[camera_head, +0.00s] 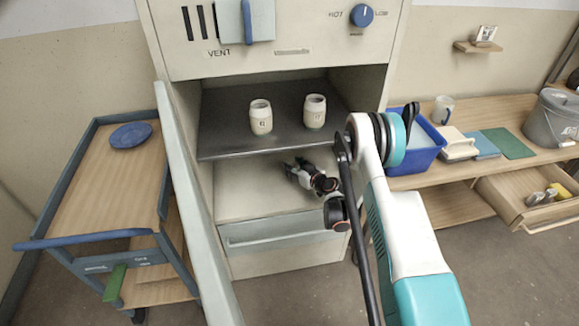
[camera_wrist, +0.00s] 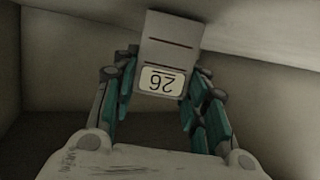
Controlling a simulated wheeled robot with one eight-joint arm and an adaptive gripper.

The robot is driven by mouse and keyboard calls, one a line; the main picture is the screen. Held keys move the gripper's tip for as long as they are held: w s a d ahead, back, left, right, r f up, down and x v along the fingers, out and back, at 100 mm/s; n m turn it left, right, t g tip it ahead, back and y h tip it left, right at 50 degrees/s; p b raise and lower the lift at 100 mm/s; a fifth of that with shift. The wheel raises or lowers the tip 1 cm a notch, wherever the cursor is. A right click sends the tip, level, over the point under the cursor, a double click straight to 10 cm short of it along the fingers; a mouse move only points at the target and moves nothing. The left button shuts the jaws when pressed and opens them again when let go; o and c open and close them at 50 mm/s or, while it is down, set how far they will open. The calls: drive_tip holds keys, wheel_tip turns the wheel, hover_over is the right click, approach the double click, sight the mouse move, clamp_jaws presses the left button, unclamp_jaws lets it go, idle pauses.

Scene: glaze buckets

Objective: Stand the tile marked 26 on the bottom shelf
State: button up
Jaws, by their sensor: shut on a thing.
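The tile marked 26 (camera_wrist: 168,40) is a pale slab with dark lines and a label that reads upside down in the wrist view. My gripper (camera_wrist: 165,75) is shut on it, with a finger at each side. In the head view my gripper (camera_head: 296,174) is inside the lower compartment of the kiln, above the pale bottom shelf (camera_head: 238,185). I cannot make out the tile in the head view. Whether its lower edge touches the shelf cannot be told.
A dark upper shelf (camera_head: 222,133) with two pale cups (camera_head: 260,118) (camera_head: 315,111) lies above my gripper. The open kiln door (camera_head: 190,190) stands at the left. A cart (camera_head: 95,190) is beyond it. The bottom shelf looks clear left of my gripper.

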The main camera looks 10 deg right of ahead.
drive_tip(key=shift+w+f, duration=0.2)
drive_tip(key=shift+w, duration=0.05)
drive_tip(key=shift+s+r, duration=0.1)
drive_tip(key=o, duration=1.2)
drive_tip(key=shift+o, duration=0.2)
